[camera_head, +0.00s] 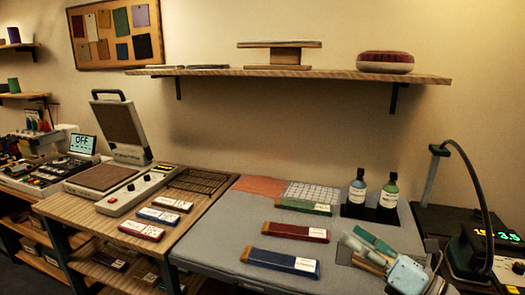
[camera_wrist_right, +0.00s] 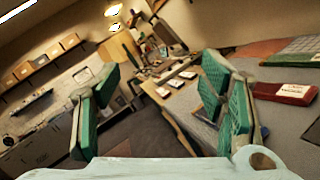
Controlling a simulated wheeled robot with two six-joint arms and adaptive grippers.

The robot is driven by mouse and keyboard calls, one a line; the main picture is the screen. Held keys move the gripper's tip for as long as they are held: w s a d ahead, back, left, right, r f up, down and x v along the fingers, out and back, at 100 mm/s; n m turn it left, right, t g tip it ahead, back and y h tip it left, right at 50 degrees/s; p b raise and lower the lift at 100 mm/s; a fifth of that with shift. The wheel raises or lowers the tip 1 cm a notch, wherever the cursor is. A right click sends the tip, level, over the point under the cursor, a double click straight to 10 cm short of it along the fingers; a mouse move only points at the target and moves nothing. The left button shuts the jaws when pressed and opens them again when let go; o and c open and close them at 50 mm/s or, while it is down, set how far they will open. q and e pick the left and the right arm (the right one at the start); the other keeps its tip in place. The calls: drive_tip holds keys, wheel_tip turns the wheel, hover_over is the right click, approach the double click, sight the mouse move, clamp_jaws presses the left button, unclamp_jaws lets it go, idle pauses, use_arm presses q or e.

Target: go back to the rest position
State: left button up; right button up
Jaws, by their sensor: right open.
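My right gripper (camera_head: 366,243) is at the lower right of the head view, above the front right of the grey mat. Its green-padded fingers are apart, with nothing seen between them. In the right wrist view the two fingers of the gripper (camera_wrist_right: 160,75) stand wide apart, and the worktop shows past them. My left gripper is in neither view.
On the grey mat (camera_head: 218,232) lie a blue block (camera_head: 280,263), a red block (camera_head: 295,232) and a green block (camera_head: 303,207). Two bottles (camera_head: 357,193) (camera_head: 388,197) stand behind my right gripper. A lamp-like arm (camera_head: 475,185) rises at right. An open press (camera_head: 124,130) stands at left.

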drive_tip(key=s+d+f+m+t+h, duration=0.15)
drive_tip(key=d+f+m+h, duration=0.35)
drive_tip(key=m, duration=0.5)
drive_tip(key=s+d+f+m+h, duration=0.3)
drive_tip(key=f+m+h, duration=0.1)
drive_tip(key=m+h, duration=0.5)
drive_tip(key=s+d+f+m+t+h, duration=0.15)
drive_tip(key=d+f+m+h, duration=0.3)
drive_tip(key=m, duration=0.65)
drive_tip(key=s+a+f+m+g+y, duration=0.2)
drive_tip(key=s+a+f+m+g, duration=0.2)
drive_tip(key=s+f+g, duration=0.6)
drive_tip(key=s+a+f+m+g+y, duration=0.1)
drive_tip(key=s+a+f+m+g, duration=0.25)
drive_tip(key=s+f, duration=0.75)
drive_tip(key=s+d+f+g, duration=0.1)
drive_tip(key=s+f, duration=0.1)
drive_tip(key=f, duration=0.7)
drive_tip(key=s+f+g, duration=0.1)
drive_tip(key=s+f, duration=0.2)
drive_tip(key=f, duration=0.5)
drive_tip(key=s+d+f, duration=0.1)
drive_tip(key=s+f, duration=1.2)
drive_tip(key=shift+s+m+g, duration=0.35)
drive_tip(key=shift+s+m, duration=0.05)
drive_tip(key=shift+m, duration=0.05)
